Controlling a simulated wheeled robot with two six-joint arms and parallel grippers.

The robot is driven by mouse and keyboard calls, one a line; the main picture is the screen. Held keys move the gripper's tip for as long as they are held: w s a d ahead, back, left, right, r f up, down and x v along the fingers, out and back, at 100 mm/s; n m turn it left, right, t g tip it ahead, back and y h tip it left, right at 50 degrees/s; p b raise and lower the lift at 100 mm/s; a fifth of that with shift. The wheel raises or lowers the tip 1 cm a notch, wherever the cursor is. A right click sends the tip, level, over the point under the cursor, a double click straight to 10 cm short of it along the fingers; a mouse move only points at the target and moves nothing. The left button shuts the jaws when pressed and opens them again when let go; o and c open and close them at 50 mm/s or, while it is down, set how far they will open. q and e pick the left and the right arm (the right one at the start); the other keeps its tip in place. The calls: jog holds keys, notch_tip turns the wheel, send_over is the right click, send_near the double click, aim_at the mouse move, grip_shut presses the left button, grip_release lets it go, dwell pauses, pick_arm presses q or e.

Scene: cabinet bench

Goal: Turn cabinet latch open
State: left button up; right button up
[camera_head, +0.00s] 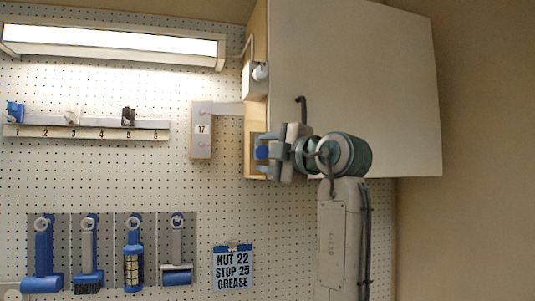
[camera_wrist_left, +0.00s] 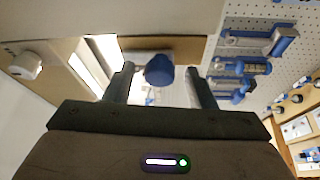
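The cabinet (camera_head: 350,80) hangs on the wall with its large pale door panel facing me. A blue knob (camera_head: 261,153) sits at the lower left edge of the cabinet and seems to be the latch knob. My left gripper (camera_head: 270,153) is at this knob. In the left wrist view the blue knob (camera_wrist_left: 159,68) shows between the two spread fingers of the left gripper (camera_wrist_left: 160,76), with gaps on both sides. The gripper is open. The knob's mount is partly hidden. My right gripper is in neither view.
A white knob (camera_head: 260,73) sits higher on the cabinet's left side. A dark hook-shaped handle (camera_head: 301,104) is on the door. A plate marked 17 (camera_head: 201,130) is left of the cabinet. Blue tools (camera_head: 133,260) hang on the pegboard below left. A lamp (camera_head: 115,43) is above.

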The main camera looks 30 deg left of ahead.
pick_arm(q)
jog(key=r+b+v, duration=0.1)
jog(key=b+v, duration=0.3)
jog(key=v, duration=0.7)
jog(key=shift+f, duration=0.5)
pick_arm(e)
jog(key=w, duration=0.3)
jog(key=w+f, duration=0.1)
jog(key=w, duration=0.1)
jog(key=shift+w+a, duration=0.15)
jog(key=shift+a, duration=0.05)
pick_arm(q)
jog(key=shift+a, duration=0.15)
jog(key=shift+f, duration=0.1)
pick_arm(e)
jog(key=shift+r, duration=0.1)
